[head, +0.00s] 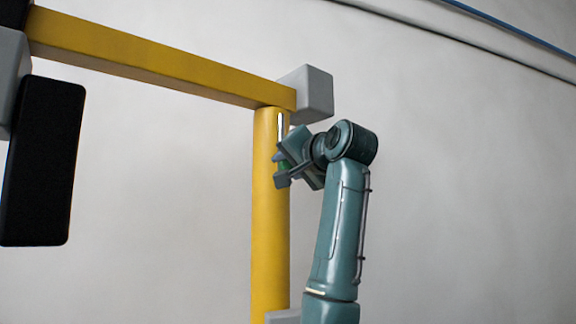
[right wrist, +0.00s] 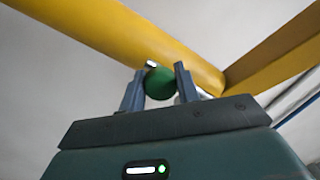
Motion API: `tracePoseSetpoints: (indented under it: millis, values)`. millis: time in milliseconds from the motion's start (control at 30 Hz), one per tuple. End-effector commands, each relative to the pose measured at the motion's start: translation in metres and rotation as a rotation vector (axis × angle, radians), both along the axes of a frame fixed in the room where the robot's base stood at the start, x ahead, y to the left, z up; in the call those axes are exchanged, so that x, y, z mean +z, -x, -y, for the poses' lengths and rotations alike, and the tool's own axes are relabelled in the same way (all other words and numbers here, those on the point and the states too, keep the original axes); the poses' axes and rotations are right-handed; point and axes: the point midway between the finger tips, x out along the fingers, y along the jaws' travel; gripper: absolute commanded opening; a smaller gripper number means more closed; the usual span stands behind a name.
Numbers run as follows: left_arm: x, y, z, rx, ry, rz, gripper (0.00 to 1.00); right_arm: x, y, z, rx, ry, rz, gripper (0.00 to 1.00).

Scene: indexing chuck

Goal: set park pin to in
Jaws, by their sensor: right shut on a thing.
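The park pin shows in the head view as a pale metal rod (head: 280,124) with a green knob (head: 284,162) at its lower end, beside the top of the yellow post. My right gripper (head: 282,165) is at the knob, its fingers partly covering it. In the right wrist view the round green knob (right wrist: 160,84) sits between the two fingers of my right gripper (right wrist: 159,88), which is shut on it. A short piece of the metal rod shows just behind the knob. How far the rod goes in is hidden. My left gripper is not in view.
A yellow post (head: 268,230) stands under a yellow beam (head: 150,66) that ends at a grey block (head: 313,92). A black slab (head: 44,160) hangs at the left by another grey block. Clear space lies right of my right arm.

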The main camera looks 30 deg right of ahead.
Motion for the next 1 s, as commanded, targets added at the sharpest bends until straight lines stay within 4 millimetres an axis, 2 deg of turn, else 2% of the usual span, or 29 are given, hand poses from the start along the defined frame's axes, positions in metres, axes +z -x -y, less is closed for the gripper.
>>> tracePoseSetpoints:
  millis: [67,300,500,733,1000]
  values:
    - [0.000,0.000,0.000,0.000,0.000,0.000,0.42,0.000,0.000,0.000,-0.001,0.000,0.001,0.20]
    - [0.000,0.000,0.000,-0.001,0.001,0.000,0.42,0.000,0.000,0.000,-0.001,0.000,0.001,0.01]
    - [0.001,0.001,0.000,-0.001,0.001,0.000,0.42,0.002,0.001,0.000,-0.001,0.000,0.001,0.00]
    - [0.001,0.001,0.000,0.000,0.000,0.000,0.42,0.030,0.001,0.000,0.000,0.000,0.001,0.00]
    - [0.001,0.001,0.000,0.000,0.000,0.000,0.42,0.037,0.002,0.000,-0.001,0.001,0.008,0.00]
